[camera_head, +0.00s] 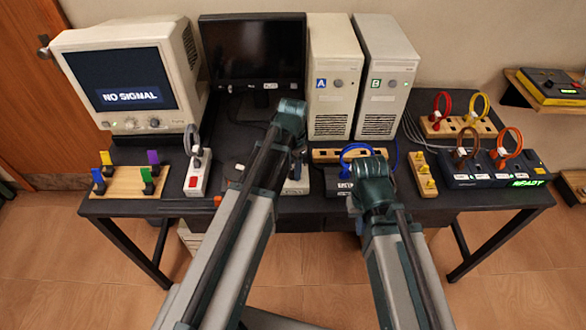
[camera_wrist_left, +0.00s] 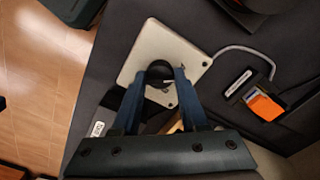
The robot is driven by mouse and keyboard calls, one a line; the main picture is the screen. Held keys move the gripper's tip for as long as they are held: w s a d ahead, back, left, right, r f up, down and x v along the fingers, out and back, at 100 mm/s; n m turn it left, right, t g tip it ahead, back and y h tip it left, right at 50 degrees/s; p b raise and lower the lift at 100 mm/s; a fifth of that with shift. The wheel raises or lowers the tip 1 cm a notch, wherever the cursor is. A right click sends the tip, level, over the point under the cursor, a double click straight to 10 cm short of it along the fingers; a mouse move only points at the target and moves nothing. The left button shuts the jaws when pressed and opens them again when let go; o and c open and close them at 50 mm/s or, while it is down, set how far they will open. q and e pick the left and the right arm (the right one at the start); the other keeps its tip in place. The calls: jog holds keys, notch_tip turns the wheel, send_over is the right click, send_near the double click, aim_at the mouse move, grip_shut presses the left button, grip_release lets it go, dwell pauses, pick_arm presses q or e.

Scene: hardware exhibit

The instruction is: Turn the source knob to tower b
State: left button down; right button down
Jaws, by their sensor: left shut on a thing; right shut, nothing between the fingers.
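The source knob (camera_wrist_left: 160,69) is a round black knob on a pale grey plate (camera_wrist_left: 146,46) in the left wrist view. My left gripper (camera_wrist_left: 160,78) is shut on it, with a dark blue finger on each side. In the head view my left arm covers the knob, and only part of the pale plate (camera_head: 296,187) shows. The knob's setting cannot be read. Tower A (camera_head: 333,60) and tower B (camera_head: 387,60) stand behind, with letter labels. My right gripper (camera_head: 374,186) is over the front middle of the desk; its fingers are hidden by its wrist.
A CRT reading NO SIGNAL (camera_head: 124,85) and a dark monitor (camera_head: 253,50) stand at the back left. A power strip (camera_head: 196,178) and a board with coloured clips (camera_head: 125,184) are at left. Cable loops and dark boxes (camera_head: 467,173) fill the right.

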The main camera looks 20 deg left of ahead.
pick_arm(q)
jog(key=m, duration=0.4)
jog(key=shift+m, duration=0.3)
jog(key=m, duration=0.3)
jog(key=shift+m, duration=0.4)
jog(key=m, duration=0.4)
jog(key=shift+m, duration=2.1)
jog(key=shift+c, duration=2.2)
grip_release()
jog(key=shift+r, duration=0.1)
